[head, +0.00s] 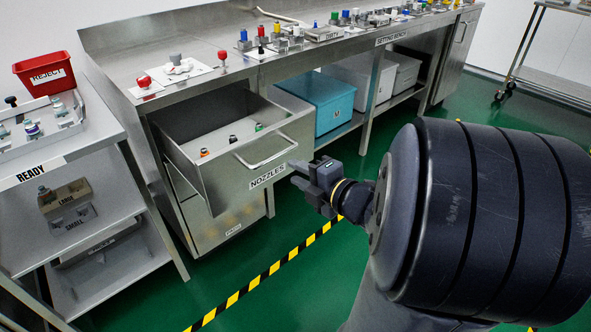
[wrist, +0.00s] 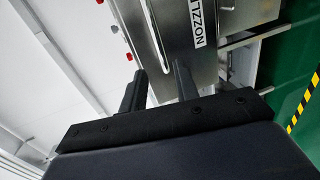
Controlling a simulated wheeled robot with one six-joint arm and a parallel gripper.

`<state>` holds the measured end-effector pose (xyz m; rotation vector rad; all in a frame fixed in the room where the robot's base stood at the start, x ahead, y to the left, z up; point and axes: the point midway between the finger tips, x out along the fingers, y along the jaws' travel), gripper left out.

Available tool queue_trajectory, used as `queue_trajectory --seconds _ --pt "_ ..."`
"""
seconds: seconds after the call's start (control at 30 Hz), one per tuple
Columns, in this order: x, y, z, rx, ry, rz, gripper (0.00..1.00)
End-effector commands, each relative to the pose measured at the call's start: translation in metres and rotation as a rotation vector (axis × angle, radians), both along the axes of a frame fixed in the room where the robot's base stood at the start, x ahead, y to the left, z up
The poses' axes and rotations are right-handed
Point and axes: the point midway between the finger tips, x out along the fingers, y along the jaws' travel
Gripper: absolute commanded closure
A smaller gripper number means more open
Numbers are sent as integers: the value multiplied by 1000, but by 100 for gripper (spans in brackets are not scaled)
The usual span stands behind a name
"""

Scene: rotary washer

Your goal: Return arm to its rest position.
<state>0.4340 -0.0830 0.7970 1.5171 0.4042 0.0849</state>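My gripper (head: 297,175) is in front of the open drawer labelled NOZZLES (head: 231,175) in the head view, a little to the right of its front panel. Its two fingers are spread and nothing shows between them. In the wrist view the fingers of my gripper (wrist: 159,82) also stand apart, with the drawer front and its NOZZLES label (wrist: 198,24) beyond them. The drawer handle (head: 268,156) is clear of the fingers in the head view. My dark arm fills the right side of the head view.
The steel bench (head: 185,88) carries several small coloured parts. A teal bin (head: 322,103) sits on its lower shelf. A READY rack (head: 70,165) with a red REJECT bin (head: 45,74) stands at left. Green floor with a striped line (head: 262,277) is open in front.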

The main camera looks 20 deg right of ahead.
Motion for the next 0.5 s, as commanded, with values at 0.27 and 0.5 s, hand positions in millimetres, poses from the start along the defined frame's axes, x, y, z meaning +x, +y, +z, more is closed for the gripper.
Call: queue_trajectory --seconds 0.27,0.5 --pt "1 0 0 0 0 0 70" --pt "17 6 -6 0 1 4 70"
